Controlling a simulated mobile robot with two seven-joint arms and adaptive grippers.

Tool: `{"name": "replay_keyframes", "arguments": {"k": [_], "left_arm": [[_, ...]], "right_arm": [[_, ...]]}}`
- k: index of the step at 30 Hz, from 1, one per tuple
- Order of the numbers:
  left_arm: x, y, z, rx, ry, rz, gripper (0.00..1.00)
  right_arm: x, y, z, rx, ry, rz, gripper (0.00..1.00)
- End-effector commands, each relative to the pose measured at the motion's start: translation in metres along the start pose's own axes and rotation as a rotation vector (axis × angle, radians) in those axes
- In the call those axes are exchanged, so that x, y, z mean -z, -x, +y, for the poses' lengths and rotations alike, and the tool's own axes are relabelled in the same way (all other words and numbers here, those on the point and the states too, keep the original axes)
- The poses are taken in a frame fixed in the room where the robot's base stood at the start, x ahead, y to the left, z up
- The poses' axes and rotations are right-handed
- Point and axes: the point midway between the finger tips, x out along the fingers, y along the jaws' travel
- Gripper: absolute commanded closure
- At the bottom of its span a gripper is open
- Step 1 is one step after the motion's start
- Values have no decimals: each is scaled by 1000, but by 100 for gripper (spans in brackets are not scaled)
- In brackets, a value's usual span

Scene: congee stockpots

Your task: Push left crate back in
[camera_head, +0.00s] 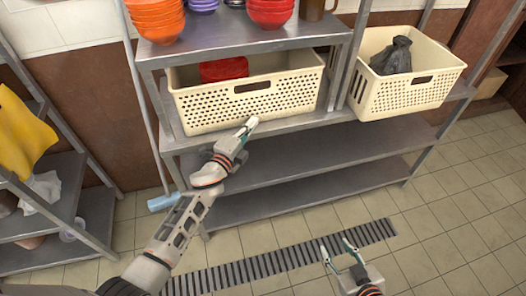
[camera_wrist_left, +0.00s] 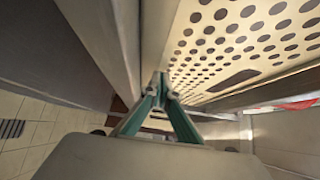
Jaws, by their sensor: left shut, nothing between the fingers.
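The left crate (camera_head: 210,108), cream-coloured with round holes and a slot handle, sits on the metal shelf below the top one. A red item (camera_head: 224,69) is inside it. My left gripper (camera_head: 249,124) is shut and empty, with its tips at the lower front of this crate. In the left wrist view the closed fingertips (camera_wrist_left: 159,77) are close beside the crate's perforated wall (camera_wrist_left: 240,35); I cannot tell whether they touch it. My right gripper (camera_head: 337,246) is open and empty, low over the floor, away from the shelves.
A second cream crate (camera_head: 400,100) with a dark bag (camera_head: 392,55) sits to the right, beyond a metal post. Orange bowls (camera_head: 157,18) and red bowls (camera_head: 270,12) stand on the top shelf (camera_head: 230,45). The lower shelves (camera_head: 300,165) are bare. A side rack (camera_head: 60,200) stands at left.

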Motion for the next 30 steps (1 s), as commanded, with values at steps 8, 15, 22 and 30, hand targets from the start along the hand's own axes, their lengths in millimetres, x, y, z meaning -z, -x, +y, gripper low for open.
{"name": "replay_keyframes", "arguments": {"k": [8, 15, 22, 30], "left_arm": [[-1, 0, 0, -1, -1, -2, 100], [-2, 11, 1, -1, -4, -1, 100], [-1, 53, 2, -3, -3, 0, 100], [0, 102, 1, -2, 0, -1, 100]], "right_arm": [[0, 0, 0, 0, 0, 0, 60], [-1, 0, 1, 0, 4, -1, 60], [0, 0, 0, 0, 2, 0, 60], [0, 0, 0, 0, 1, 0, 60]]}}
